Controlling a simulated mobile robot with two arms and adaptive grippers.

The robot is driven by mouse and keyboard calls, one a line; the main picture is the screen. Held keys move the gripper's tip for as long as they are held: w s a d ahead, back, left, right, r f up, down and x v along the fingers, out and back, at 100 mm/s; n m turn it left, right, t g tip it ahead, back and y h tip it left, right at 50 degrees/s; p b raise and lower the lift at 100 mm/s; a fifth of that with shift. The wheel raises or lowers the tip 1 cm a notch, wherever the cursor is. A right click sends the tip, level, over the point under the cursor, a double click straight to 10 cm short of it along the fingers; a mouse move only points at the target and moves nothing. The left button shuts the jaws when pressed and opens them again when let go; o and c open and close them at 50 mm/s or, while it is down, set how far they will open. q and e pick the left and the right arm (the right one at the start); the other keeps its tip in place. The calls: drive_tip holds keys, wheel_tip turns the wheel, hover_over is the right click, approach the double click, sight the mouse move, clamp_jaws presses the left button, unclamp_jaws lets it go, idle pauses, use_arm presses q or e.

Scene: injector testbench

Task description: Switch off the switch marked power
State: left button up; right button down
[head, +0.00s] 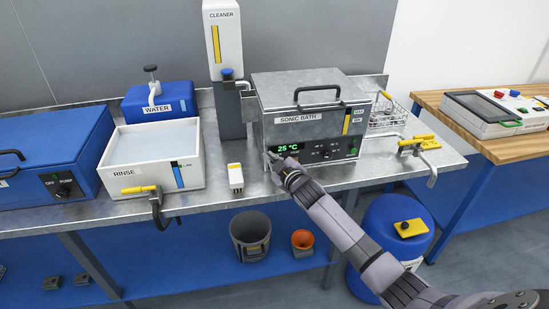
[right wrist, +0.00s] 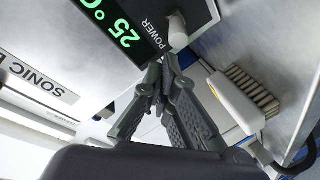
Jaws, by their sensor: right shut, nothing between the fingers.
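The sonic bath (head: 318,100) is a grey metal box with a black front panel and a lit green "25 °C" display (head: 288,148). In the right wrist view, the word POWER (right wrist: 156,38) is printed below the display (right wrist: 124,22). A pale rounded lever (right wrist: 178,32), seemingly the power switch, stands beside that word. My right gripper (head: 275,159) is at the lower left of the panel and hides this switch in the head view. Its closed, empty fingertips (right wrist: 168,62) are close to the lever; I cannot tell whether they touch it. My left gripper is not in view.
A white brush (head: 236,178) stands on the metal bench left of my gripper; it also shows in the right wrist view (right wrist: 240,100). The rinse tank (head: 153,180) is further left, and the cleaner dispenser (head: 224,45) behind. A wire basket (head: 388,118) stands right of the bath.

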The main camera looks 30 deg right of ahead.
drive_tip(key=shift+s+d+f, duration=0.25)
drive_tip(key=shift+s+d, duration=0.05)
drive_tip(key=shift+d, duration=0.05)
drive_tip(key=shift+w+a, duration=0.1)
drive_tip(key=shift+f, duration=0.15)
